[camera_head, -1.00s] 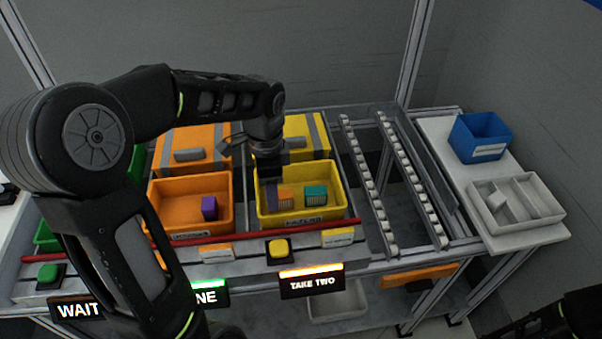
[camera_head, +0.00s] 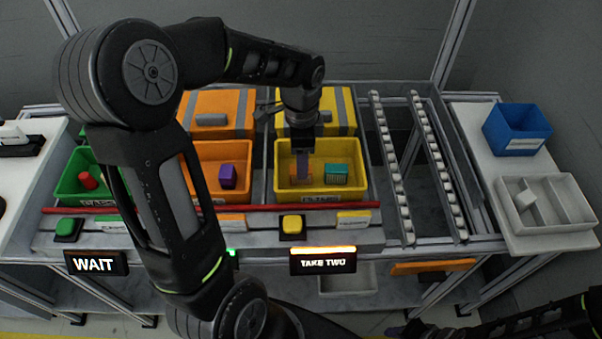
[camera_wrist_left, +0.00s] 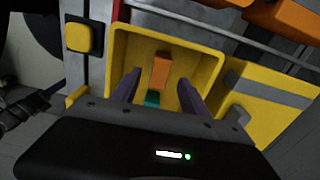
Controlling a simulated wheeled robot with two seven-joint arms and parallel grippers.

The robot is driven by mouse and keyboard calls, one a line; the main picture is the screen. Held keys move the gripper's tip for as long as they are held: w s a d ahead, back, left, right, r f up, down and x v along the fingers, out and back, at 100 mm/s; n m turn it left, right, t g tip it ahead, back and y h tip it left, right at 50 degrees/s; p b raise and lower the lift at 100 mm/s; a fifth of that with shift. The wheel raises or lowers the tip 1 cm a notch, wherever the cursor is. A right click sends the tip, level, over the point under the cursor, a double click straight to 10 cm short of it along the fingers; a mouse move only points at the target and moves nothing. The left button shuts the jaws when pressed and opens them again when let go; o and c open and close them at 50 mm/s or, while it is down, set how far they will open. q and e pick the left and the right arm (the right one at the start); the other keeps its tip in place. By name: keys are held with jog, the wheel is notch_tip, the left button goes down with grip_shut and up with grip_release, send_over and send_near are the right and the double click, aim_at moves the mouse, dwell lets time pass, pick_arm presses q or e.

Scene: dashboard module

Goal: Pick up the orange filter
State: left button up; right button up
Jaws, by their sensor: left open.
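The orange filter is in the yellow bin (camera_head: 361,184), mostly hidden behind my left gripper in the head view; a sliver shows (camera_head: 308,171). In the left wrist view the orange filter (camera_wrist_left: 160,70) lies on the bin floor, in line with the gap between the fingers. My left gripper (camera_head: 302,172) points down over the yellow bin, open, with a purple finger on each side of the gap (camera_wrist_left: 159,77). Nothing is held. A teal filter (camera_head: 336,173) sits to the right of the orange one. My right gripper (camera_head: 400,329) is at the bottom edge, mostly cut off.
An orange bin (camera_head: 208,199) with a purple block (camera_head: 228,175) stands to the left, then a green bin (camera_head: 70,185) with a red part. A red bar (camera_head: 250,208) runs along the bins' front. Roller rails (camera_head: 425,140), a blue bin (camera_head: 517,131) and a grey tray (camera_head: 565,225) stand right.

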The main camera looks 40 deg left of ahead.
aim_at(293, 180)
pick_arm(q)
notch_tip(293, 180, down, 5)
jog(key=shift+f, duration=0.1)
dwell(0.4)
jog(key=shift+c, duration=0.4)
grip_shut()
dwell(0.5)
